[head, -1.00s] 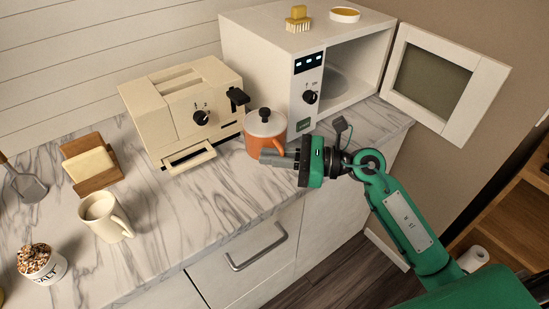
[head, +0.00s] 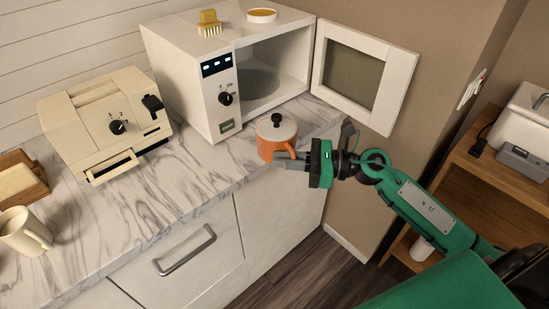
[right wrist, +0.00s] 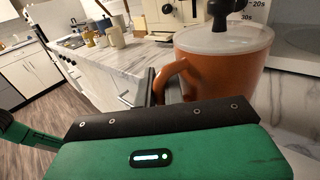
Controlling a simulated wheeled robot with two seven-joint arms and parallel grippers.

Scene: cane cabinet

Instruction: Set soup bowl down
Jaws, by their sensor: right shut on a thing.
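The soup bowl (head: 283,132) is an orange pot with a pale lid, a black knob and a side handle. In the head view it is upright at the front edge of the counter, in front of the open microwave. My right gripper (head: 290,158) is shut on its handle from the right. The bowl also fills the upper right of the right wrist view (right wrist: 222,75), with the handle between my fingers. I cannot tell whether its base touches the counter. My left gripper is not in view.
The microwave (head: 190,85) stands behind, its door (head: 362,75) swung wide to the right and its cavity (head: 275,75) open. A cream toaster (head: 100,125) stands left. The marble counter (head: 185,185) between toaster and bowl is clear. A brush and a small yellow-filled dish sit on the microwave.

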